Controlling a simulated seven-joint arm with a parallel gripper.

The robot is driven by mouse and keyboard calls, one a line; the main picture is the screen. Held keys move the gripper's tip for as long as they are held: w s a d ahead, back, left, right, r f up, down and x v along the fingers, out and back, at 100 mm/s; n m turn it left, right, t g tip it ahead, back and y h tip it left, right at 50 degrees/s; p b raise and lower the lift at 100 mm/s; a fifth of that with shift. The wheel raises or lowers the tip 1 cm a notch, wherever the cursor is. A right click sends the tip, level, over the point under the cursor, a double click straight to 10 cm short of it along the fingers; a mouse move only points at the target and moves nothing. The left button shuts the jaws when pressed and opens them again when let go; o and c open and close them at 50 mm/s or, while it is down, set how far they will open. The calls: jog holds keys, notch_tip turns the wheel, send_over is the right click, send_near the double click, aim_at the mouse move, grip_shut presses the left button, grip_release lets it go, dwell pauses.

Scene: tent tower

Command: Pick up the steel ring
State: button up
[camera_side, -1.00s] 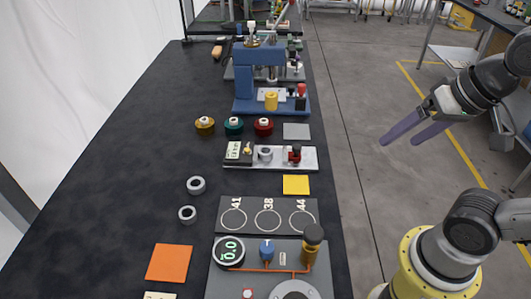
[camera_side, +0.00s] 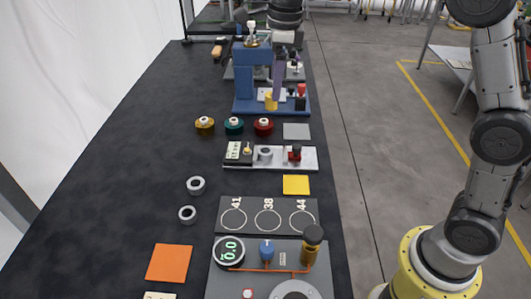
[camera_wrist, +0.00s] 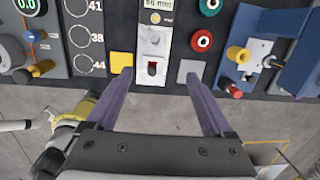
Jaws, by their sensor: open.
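Two steel rings (camera_side: 196,185) (camera_side: 187,214) lie flat on the dark bench in the side view, left of the marked plate. The two loose rings are not seen in the wrist view.
Yellow, green and red spools (camera_side: 234,126) stand behind the fixture. A plate with three marked circles (camera_side: 268,217), an orange square (camera_side: 169,263) and a gauge panel (camera_side: 225,285) are nearer. The bench's left side is clear.

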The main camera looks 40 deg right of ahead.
notch_tip(320, 180, down, 5)
jog(key=w+a, duration=0.1)
jog(key=w, duration=0.1)
jog(key=g, duration=0.1)
send_over(265, 150)
notch_tip(265, 150, down, 9)
jog(key=shift+w+d+r, duration=0.1)
jog(key=shift+r, duration=0.05)
jog(key=shift+f, duration=3.1)
grip_shut()
